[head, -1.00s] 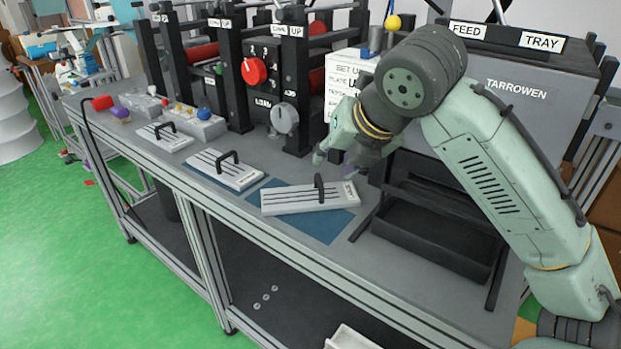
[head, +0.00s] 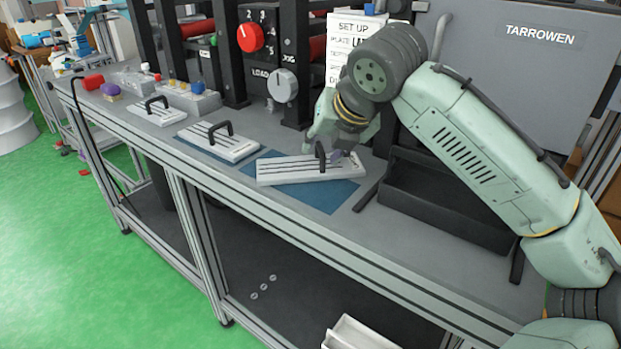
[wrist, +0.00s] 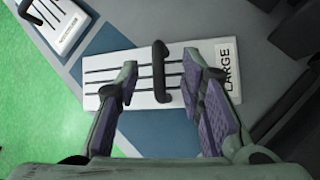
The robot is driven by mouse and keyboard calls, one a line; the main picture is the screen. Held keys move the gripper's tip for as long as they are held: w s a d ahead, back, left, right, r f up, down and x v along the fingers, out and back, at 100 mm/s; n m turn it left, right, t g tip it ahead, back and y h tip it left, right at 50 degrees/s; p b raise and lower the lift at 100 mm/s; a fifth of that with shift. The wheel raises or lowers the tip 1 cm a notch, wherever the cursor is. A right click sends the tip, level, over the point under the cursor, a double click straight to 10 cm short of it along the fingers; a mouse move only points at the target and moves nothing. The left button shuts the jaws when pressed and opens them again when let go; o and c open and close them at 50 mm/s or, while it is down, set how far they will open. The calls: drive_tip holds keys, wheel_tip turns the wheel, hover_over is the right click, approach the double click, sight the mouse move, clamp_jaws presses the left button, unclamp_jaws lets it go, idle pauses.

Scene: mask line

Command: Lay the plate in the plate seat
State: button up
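A white plate (head: 285,172) with dark lines and a black arch handle lies on a blue mat (head: 335,194) on the bench. In the wrist view the plate (wrist: 100,97) bears the word LARGE. My gripper (head: 335,152) is low over the plate at its handle. In the wrist view the fingers of my gripper (wrist: 162,70) are spread, one on each side of the handle (wrist: 160,70), with visible gaps. A card (head: 352,38) reads SET UP and PLATE, with the rest partly covered by my arm. I cannot make out which part is the plate seat.
Two smaller handled plates, the middle one (head: 200,146) and the far one (head: 140,116), lie to the left. A press with a red dial (head: 250,38) and a grey LOAD/JOG knob (head: 282,86) stands behind. A black open tray (head: 440,215) sits to the right.

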drive_tip(key=shift+w+a+f, duration=0.1)
drive_tip(key=shift+w+f, duration=0.1)
drive_tip(key=shift+c, duration=0.2)
clamp_jaws()
drive_tip(key=shift+r, duration=0.1)
idle(0.5)
